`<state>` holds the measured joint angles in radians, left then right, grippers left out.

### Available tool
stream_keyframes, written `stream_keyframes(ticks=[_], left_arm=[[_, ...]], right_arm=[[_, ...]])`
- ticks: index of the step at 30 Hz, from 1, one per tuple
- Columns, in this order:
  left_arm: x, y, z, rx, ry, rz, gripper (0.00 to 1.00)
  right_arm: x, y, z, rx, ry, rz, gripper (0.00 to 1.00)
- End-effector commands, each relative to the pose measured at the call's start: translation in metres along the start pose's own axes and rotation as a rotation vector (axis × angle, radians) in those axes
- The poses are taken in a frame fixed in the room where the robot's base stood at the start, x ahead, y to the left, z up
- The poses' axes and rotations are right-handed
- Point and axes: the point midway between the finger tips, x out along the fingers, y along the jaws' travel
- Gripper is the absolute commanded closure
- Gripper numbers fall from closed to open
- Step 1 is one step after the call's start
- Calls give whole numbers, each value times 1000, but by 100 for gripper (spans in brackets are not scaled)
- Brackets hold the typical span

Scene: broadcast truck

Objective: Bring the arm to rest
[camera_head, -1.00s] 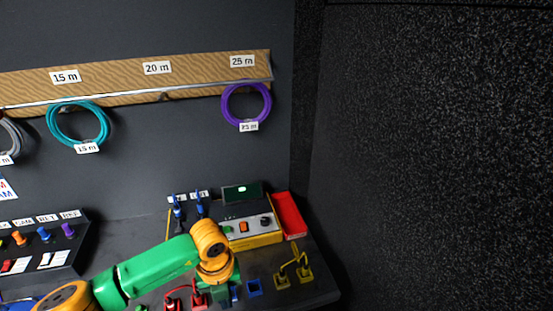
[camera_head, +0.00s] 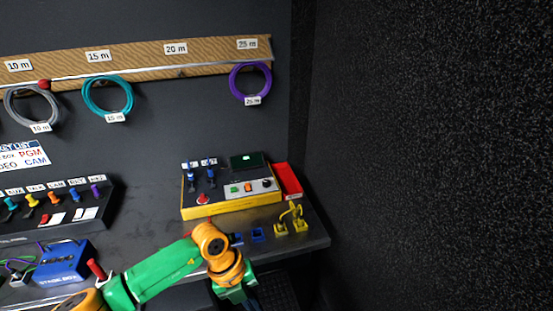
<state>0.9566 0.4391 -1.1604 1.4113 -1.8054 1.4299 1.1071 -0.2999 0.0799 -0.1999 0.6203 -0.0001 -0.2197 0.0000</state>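My green and orange arm (camera_head: 160,278) comes in from the lower left and bends down at an orange joint (camera_head: 214,240). I take it as my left arm. Its end lies low in the picture, in front of the desk's front edge. The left gripper (camera_head: 248,301) shows only in part at the bottom edge, small and dark. I cannot tell whether it is open or shut, and I see nothing held there. My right gripper is not in view.
The desk (camera_head: 135,240) carries a yellow-edged panel (camera_head: 230,203), a red tray (camera_head: 288,180), a blue box (camera_head: 64,262), a switch panel (camera_head: 60,212), and blue (camera_head: 258,234) and yellow (camera_head: 291,222) sockets. Cable coils hang behind. A dark wall (camera_head: 430,150) closes the right.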

Motion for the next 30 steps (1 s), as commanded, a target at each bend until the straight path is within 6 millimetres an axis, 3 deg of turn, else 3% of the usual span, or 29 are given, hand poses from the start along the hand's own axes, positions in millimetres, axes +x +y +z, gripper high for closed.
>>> stream_keyframes(ticks=[5,7,9,11,14,15,18,20,23,27,30], left_arm=[[24,-46,-26,-69,174,-309,100],[29,-72,-31,-158,248,-516,100],[30,-95,-20,-328,294,-775,100],[35,-98,6,-551,282,-990,100],[59,-60,54,-944,173,-1191,100],[74,-36,67,-1092,120,-1222,100],[120,32,80,-1435,-21,-1215,100],[149,75,74,-1619,-100,-1168,100],[197,143,47,-1899,-217,-1037,100],[255,225,-24,-2230,-344,-775,100],[282,265,-80,-2405,-398,-580,100]], right_arm=[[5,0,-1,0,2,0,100],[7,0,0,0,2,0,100],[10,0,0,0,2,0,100],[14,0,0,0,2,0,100],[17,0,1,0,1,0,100],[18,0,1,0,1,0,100],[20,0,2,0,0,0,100],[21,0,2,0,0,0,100],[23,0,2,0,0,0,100],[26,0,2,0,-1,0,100],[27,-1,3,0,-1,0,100]])
